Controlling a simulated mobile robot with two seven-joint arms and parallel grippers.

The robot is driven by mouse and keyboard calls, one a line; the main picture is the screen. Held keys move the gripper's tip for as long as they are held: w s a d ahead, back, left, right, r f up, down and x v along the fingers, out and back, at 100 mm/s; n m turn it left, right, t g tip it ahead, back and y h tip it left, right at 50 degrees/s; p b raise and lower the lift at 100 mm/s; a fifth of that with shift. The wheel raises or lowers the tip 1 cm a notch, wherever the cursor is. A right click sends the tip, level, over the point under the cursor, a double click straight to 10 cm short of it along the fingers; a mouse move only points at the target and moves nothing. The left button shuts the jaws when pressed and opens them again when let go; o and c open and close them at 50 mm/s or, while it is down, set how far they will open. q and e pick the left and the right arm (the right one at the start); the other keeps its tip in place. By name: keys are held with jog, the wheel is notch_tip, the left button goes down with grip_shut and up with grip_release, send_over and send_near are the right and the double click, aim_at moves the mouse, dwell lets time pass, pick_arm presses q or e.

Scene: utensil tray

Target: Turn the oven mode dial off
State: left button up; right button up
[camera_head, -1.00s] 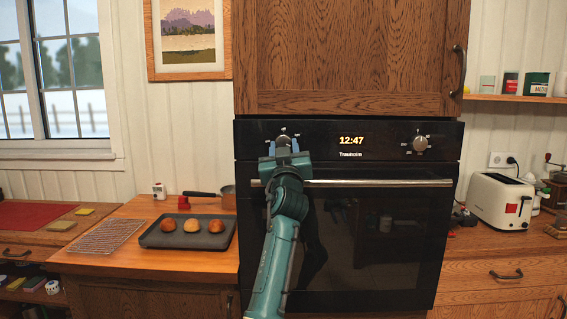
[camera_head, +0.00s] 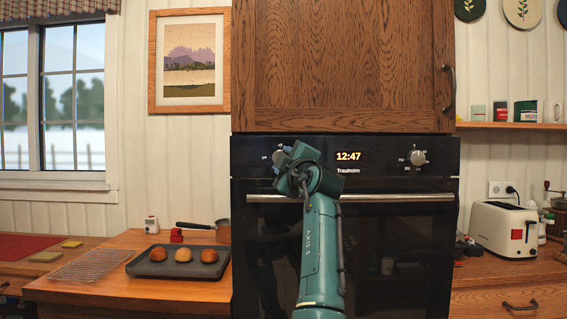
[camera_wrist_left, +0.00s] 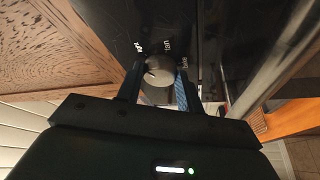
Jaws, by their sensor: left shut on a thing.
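The oven (camera_head: 400,235) is black, with its control panel above the door handle. White words stand around the dial; one reads like "fan". A dark mark shows on the dial's upper left. The wrist is rolled to one side. My right gripper is not in view.
A second dial (camera_head: 417,157) is on the right of the panel, beside the 12:47 display (camera_head: 348,156). The door handle (camera_head: 400,197) runs just below the gripper. A wooden cabinet (camera_head: 340,65) is above. A tray (camera_head: 145,266) with buns is on the left counter.

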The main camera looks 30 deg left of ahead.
pick_arm(q)
jog(key=n+h+p, duration=0.1)
jog(key=n+p, duration=0.1)
jog(key=n, duration=0.1)
jog(key=n+g+h+p, duration=0.1)
jog(key=n+p, duration=0.2)
jog(key=n, duration=0.1)
jog(key=r+n+g+h+p, duration=0.1)
jog(key=n+p, duration=0.1)
jog(key=n, duration=0.1)
jog(key=shift+r+n+h+p, duration=0.1)
jog(key=shift+n+h+p, duration=0.2)
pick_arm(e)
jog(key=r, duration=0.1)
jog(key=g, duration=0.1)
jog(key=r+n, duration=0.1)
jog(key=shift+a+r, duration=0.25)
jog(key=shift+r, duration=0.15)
pick_arm(q)
jog(key=o, duration=1)
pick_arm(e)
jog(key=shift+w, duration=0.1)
pick_arm(q)
jog(key=shift+d, duration=0.1)
